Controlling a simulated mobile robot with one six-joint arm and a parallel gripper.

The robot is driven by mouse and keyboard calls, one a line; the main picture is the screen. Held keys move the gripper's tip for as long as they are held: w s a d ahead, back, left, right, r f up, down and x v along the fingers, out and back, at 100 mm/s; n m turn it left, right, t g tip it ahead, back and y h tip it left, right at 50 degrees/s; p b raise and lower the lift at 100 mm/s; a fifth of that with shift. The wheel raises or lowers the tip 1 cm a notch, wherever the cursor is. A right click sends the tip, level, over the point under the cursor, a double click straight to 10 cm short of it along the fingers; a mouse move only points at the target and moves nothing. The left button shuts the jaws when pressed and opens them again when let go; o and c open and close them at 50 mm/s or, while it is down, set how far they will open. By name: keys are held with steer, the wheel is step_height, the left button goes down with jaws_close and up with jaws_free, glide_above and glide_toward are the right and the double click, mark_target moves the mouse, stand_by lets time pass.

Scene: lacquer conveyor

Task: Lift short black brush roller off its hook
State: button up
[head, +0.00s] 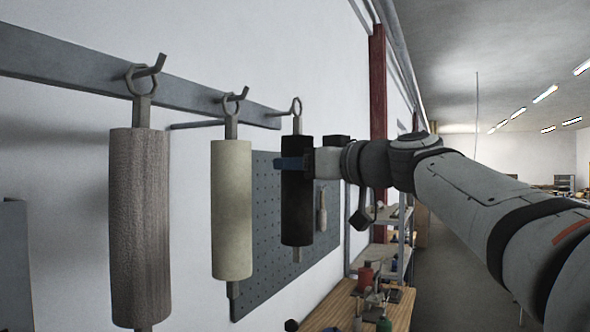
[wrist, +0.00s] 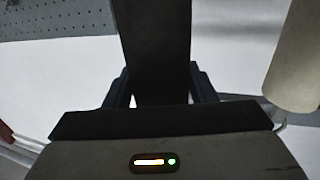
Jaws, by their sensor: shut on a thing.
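The short black brush roller (head: 297,215) hangs upright at the right end of the row in the head view, with its ring at the top by the end of the rail. Whether the ring still touches its hook is too small to tell. My gripper (head: 292,163) comes from the right and is shut on the roller's upper part. In the wrist view the black roller (wrist: 155,45) fills the middle, between the two dark fingers (wrist: 158,92). The far side of the roller is hidden.
A cream roller (head: 231,210) hangs close to the left, and a larger brown roller (head: 140,225) further left, both on hooks of the grey rail (head: 70,72). A grey pegboard (head: 268,270) is behind. A wooden bench (head: 340,308) with small items stands below right.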

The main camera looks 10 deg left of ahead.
steer(key=shift+w+d+b+v, duration=0.2)
steer(key=shift+b+v, duration=0.3)
steer(key=shift+v, duration=0.6)
steer(key=shift+w+d+b+v, duration=0.15)
steer(key=shift+b+v, duration=0.35)
steer(key=shift+v, duration=0.6)
steer(key=shift+w+a+r, duration=0.1)
steer(key=shift+a, duration=0.05)
steer(key=a+p, duration=0.1)
steer(key=w+a+p, duration=0.1)
steer(key=a, duration=0.3)
steer(key=shift+w+a+p, duration=0.1)
steer(key=shift+w+p, duration=0.3)
